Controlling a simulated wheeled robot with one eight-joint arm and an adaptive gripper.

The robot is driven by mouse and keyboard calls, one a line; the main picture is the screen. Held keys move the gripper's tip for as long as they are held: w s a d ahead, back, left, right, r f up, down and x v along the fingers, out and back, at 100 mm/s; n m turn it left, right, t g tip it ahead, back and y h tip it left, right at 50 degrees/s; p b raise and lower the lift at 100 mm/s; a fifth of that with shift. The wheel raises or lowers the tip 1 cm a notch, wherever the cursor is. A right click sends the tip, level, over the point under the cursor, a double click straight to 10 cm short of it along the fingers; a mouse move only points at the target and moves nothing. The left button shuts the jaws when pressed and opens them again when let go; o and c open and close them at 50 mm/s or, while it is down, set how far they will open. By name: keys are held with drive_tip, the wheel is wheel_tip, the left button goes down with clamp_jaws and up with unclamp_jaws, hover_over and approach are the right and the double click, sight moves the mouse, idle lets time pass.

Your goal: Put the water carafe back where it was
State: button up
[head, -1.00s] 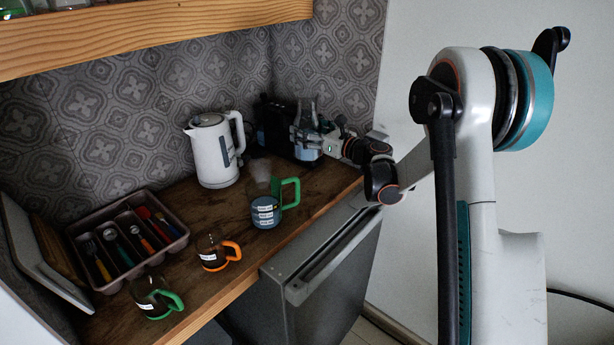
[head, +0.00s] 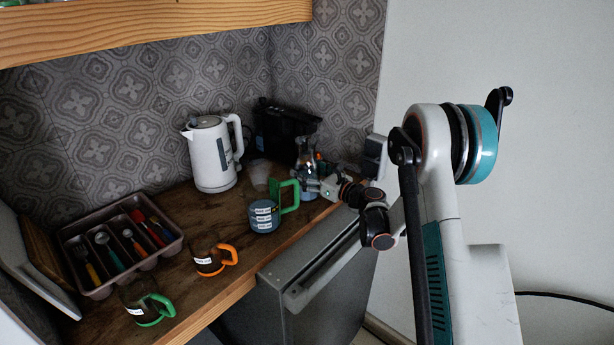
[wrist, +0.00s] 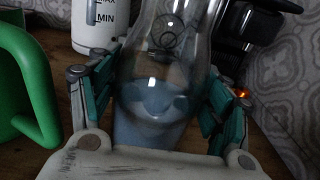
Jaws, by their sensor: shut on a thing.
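The water carafe (wrist: 152,105) is clear glass with a narrower neck and pale blue contents low in it. It fills the middle of the wrist view. My gripper (wrist: 160,95) is shut on it, with teal finger pads on both sides of its body. In the head view my gripper (head: 308,168) is at the right end of the wooden counter, and the carafe's bluish lower part (head: 309,190) shows below the fingers. The carafe looks upright. I cannot tell whether its base touches the counter.
A mug with a green handle (head: 264,217) stands close left of the carafe. Behind are a clear cup (head: 260,173), white kettle (head: 211,155) and black appliance (head: 283,130). A cutlery tray (head: 90,285), orange-handled mug (head: 207,262) and green-handled mug (head: 143,303) are farther left.

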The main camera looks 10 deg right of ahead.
drive_tip(key=shift+f, duration=0.1)
drive_tip(key=o, duration=1.6)
drive_tip(key=shift+c, duration=0.2)
drive_tip(key=shift+s+d, duration=0.15)
drive_tip(key=shift+s, duration=0.1)
drive_tip(key=p+v, duration=0.2)
drive_tip(key=v, duration=0.9)
drive_tip(key=shift+s, duration=0.25)
drive_tip(key=shift+d, duration=0.1)
